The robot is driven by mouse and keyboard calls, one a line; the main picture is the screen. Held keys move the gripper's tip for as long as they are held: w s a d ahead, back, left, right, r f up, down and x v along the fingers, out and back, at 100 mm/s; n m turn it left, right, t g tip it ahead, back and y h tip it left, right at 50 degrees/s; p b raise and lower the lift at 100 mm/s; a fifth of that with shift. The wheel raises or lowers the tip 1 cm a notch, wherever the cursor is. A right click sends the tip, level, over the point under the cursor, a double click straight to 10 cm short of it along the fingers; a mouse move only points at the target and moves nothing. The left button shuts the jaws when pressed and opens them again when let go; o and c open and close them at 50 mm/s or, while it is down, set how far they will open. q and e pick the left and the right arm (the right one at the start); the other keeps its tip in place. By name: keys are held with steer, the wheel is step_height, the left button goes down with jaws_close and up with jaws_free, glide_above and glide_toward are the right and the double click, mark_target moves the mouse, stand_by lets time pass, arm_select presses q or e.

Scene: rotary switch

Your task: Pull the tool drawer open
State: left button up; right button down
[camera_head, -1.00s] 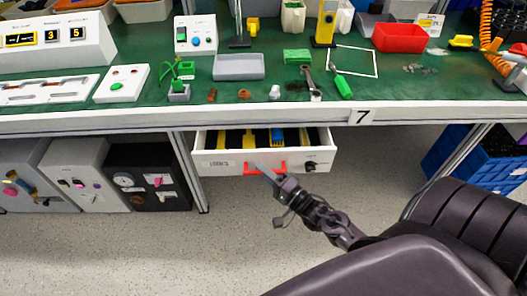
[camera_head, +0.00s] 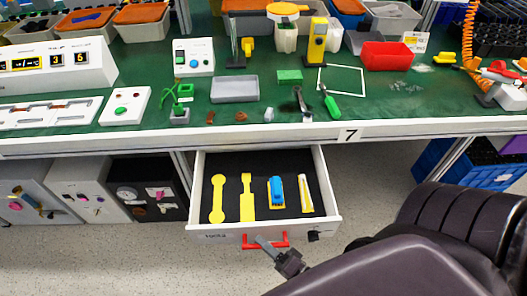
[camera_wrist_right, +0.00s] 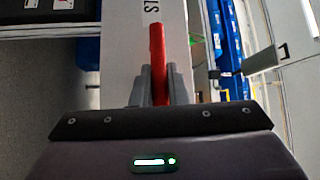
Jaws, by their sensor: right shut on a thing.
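The tool drawer (camera_head: 215,236) is white with a dark liner and hangs under the green workbench. It stands pulled out well past the bench edge. Its red handle (camera_head: 282,241) is on the front panel, beside a small black lock or knob (camera_head: 314,236). In the drawer lie two yellow tools (camera_head: 247,197), a blue and yellow item (camera_head: 276,191) and a pale yellow tube (camera_head: 307,193). My right gripper (camera_head: 265,243) is at the handle. In the right wrist view its fingers (camera_wrist_right: 160,84) are shut on the red handle (camera_wrist_right: 157,55). My left gripper is not in view.
The green bench top (camera_head: 230,115) holds a red bin (camera_head: 387,56), a grey tray (camera_head: 234,89), a control box (camera_head: 193,58) and small parts. Dark and light cabinets (camera_head: 148,186) stand under it at left, and blue crates (camera_head: 480,165) at right. The floor before the drawer is clear.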

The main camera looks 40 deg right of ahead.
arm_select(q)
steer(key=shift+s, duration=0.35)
arm_select(e)
steer(key=shift+s+a, duration=0.25)
steer(key=shift+s, duration=0.2)
steer(key=c, duration=1.7)
jaws_free()
